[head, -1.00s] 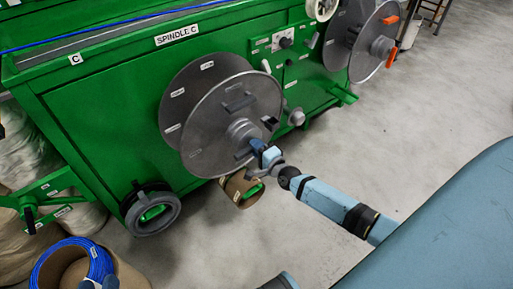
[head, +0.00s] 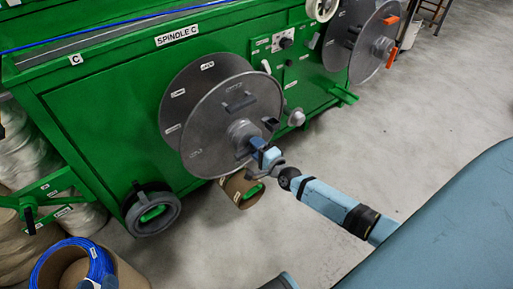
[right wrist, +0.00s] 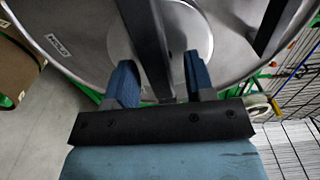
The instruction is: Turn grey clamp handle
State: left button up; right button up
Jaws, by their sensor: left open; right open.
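The grey clamp (head: 240,131) sits at the centre of the large grey reel flange (head: 210,128) on Spindle C. My right gripper (head: 263,147) is in front of the clamp, with its blue fingers spread. In the right wrist view, a dark grey bar, apparently the clamp handle (right wrist: 150,45), runs between the open fingers of my right gripper (right wrist: 161,80). Gaps show on both sides of the bar, wider on the right.
The green machine (head: 100,110) stands behind the reel. A second reel (head: 372,45) with orange handles is at upper right.

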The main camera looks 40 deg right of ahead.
pick_arm(q)
jog(key=f, duration=0.1)
jog(key=s+a+f+g+y+p, duration=0.1)
jog(key=f, duration=0.1)
jog(key=s+a+f+g+p, duration=0.1)
jog(key=f, duration=0.1)
jog(key=shift+a+y, duration=0.1)
jog(key=shift+y, duration=0.2)
pick_arm(e)
jog(key=s+d, duration=0.1)
jog(key=s, duration=1.2)
jog(key=shift+s, duration=0.35)
pick_arm(q)
jog(key=shift+w+r, duration=0.2)
jog(key=shift+r, duration=0.15)
